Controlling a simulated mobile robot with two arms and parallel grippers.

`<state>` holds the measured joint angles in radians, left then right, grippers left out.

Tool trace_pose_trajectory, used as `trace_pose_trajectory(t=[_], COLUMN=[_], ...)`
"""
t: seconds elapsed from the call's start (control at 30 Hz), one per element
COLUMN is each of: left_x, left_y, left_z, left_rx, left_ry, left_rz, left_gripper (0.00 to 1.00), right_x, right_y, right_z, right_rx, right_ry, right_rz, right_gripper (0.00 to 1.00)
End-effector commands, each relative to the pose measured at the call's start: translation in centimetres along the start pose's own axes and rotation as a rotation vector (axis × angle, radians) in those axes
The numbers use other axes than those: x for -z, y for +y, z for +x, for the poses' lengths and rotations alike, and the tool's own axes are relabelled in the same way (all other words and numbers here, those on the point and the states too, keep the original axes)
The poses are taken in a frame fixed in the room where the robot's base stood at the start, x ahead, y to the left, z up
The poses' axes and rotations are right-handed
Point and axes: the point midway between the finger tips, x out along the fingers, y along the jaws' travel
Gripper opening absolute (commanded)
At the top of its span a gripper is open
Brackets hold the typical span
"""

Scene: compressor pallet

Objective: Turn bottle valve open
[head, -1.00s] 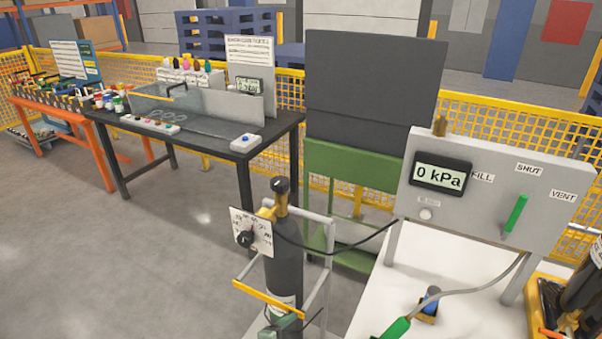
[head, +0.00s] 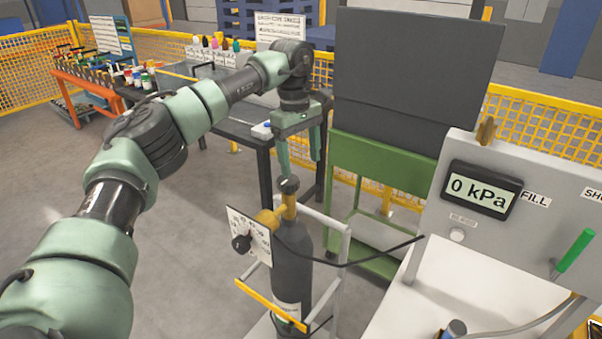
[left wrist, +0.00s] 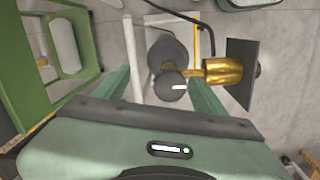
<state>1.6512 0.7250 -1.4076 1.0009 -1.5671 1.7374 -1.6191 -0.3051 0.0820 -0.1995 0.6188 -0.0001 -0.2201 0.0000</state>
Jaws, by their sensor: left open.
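A dark gas bottle (head: 291,270) stands upright on a grey trolley with a yellow bar. A brass valve body (head: 283,214) with a dark round knob (head: 288,185) sits on its top. A white dial plate with a black knob (head: 242,243) is on the valve's left. My left gripper (head: 300,168) points down just above the valve knob, open, its fingers apart. In the left wrist view the knob (left wrist: 170,86) shows between the fingertips, with the brass part (left wrist: 222,71) to its right. I cannot tell whether the fingers touch the knob. My right gripper is not in view.
A grey panel (head: 520,225) with a "0 kPa" display and a green lever (head: 574,249) stands at the right. A black hose runs from the valve towards it. A green cart (head: 385,165) stands behind the bottle. Open floor lies to the left.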

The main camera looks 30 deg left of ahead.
Motion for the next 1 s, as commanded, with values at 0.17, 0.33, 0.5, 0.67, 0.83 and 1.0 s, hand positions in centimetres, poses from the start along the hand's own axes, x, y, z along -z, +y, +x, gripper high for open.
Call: trace_pose_trajectory(t=[0.17, 0.33, 0.5, 0.67, 0.83, 1.0], left_x=[2.5, 2.7, 2.8, 2.9, 2.9, 2.9], left_y=[-2.1, -2.3, -2.4, -2.4, -2.4, -2.4], left_z=[-2.0, 0.2, 3.0, 4.7, 5.5, 5.5], left_rx=[0.055, 0.059, 0.056, 0.055, 0.052, 0.052], left_ry=[0.069, 0.068, 0.067, 0.067, 0.067, 0.067], left_rz=[0.004, 0.005, 0.006, 0.005, 0.005, 0.005], left_gripper=[0.71, 0.71, 0.71, 0.71, 0.71, 0.71], right_x=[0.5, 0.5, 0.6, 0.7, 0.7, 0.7], right_y=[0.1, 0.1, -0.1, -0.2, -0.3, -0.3], right_z=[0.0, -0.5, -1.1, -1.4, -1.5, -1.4], right_rx=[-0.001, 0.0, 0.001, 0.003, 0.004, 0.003], right_ry=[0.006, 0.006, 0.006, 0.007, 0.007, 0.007], right_rz=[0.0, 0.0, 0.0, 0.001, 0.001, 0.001], right_gripper=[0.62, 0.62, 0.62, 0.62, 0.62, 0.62])
